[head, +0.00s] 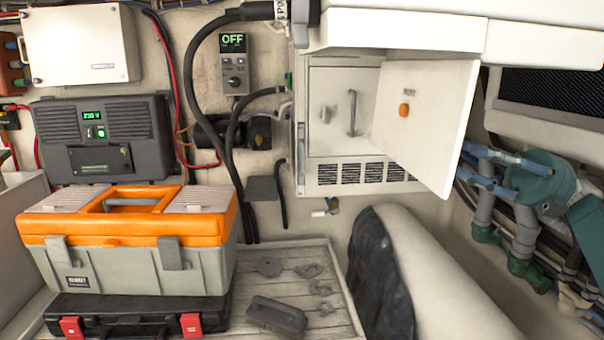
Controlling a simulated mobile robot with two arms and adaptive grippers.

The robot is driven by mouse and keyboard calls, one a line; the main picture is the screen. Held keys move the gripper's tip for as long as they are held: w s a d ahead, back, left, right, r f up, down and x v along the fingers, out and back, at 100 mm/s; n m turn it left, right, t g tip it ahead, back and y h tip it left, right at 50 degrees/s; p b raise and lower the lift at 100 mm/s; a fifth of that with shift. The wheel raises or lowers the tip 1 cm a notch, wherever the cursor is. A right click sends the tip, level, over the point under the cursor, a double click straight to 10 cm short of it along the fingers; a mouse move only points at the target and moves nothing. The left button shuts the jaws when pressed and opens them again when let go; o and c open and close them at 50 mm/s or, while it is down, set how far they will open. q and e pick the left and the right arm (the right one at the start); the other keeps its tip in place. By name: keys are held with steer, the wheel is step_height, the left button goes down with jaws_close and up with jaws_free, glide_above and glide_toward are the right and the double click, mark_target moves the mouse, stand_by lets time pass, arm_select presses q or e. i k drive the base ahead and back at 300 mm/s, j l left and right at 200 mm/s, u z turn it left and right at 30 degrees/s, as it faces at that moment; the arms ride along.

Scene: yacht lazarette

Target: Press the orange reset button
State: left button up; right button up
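The door stands swung open on the right side of a white cabinet (327,171). Inside the cabinet, a panel bears a grey vertical handle (352,114) and a small knob (326,114). I cannot make out whether the orange piece is pushed in. Nothing touches it. I see neither my left nor my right gripper in the head view.
A grey control box (235,64) reads OFF. An orange and grey toolbox (130,240) stands on a black case (140,315) at left. A cream padded shape (430,275) rises below the door. Teal pump and pipes (530,180) crowd the right.

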mark_target(404, 108)
steer(key=k+j, duration=0.25)
steer(key=k, duration=0.2)
steer(key=k+j, duration=0.25)
steer(key=k, duration=0.2)
